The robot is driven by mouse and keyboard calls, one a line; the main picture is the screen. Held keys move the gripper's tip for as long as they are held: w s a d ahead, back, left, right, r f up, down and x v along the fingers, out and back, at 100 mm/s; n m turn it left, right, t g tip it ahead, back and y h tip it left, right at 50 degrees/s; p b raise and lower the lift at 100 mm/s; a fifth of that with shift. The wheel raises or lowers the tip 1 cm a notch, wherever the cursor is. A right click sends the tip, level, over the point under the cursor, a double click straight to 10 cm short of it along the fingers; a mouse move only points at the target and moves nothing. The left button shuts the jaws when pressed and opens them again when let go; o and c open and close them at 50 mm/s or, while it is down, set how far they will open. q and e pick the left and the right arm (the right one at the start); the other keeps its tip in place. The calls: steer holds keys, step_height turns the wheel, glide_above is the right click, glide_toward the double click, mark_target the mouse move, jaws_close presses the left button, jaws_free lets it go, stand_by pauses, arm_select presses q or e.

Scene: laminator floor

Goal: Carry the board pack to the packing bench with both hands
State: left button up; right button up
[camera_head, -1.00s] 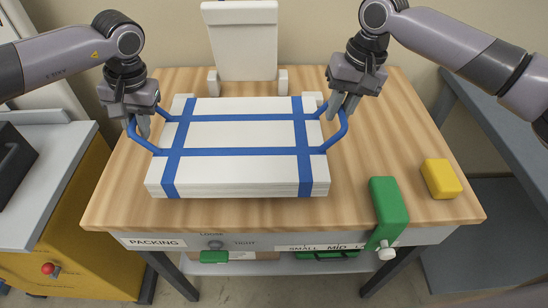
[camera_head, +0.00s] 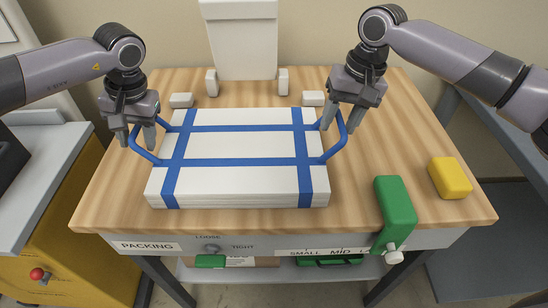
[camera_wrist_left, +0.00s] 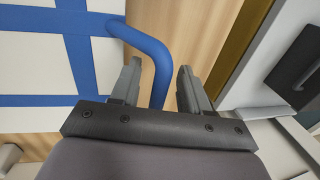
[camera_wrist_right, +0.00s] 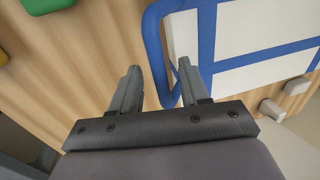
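The board pack (camera_head: 238,146) is a stack of white boards bound with blue straps, lying flat on the wooden packing bench (camera_head: 400,125). A blue loop handle stands out at each side. My left gripper (camera_head: 143,140) is open at the left handle; in the left wrist view the left handle (camera_wrist_left: 157,65) passes between the spread fingers, apart from both. My right gripper (camera_head: 340,124) is open at the right handle; in the right wrist view the right handle (camera_wrist_right: 155,50) runs between its spread fingers.
A green block-like clamp (camera_head: 395,202) and a yellow block (camera_head: 450,178) are at the bench's right front. A white upright panel (camera_head: 239,40) and small white blocks (camera_head: 181,100) stand behind the pack. A yellow cabinet (camera_head: 75,240) is at left. Bare wood lies right of the pack.

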steer(key=shift+a, duration=0.1)
steer(key=shift+r, duration=0.2)
arm_select(q)
steer(key=v, duration=1.2)
arm_select(e)
step_height(320, 180, up, 12)
steer(key=d, duration=0.2)
steer(key=shift+d+f, duration=0.15)
steer(key=shift+f, duration=0.05)
steer(key=shift+s+f, duration=0.1)
steer(key=shift+s, duration=0.05)
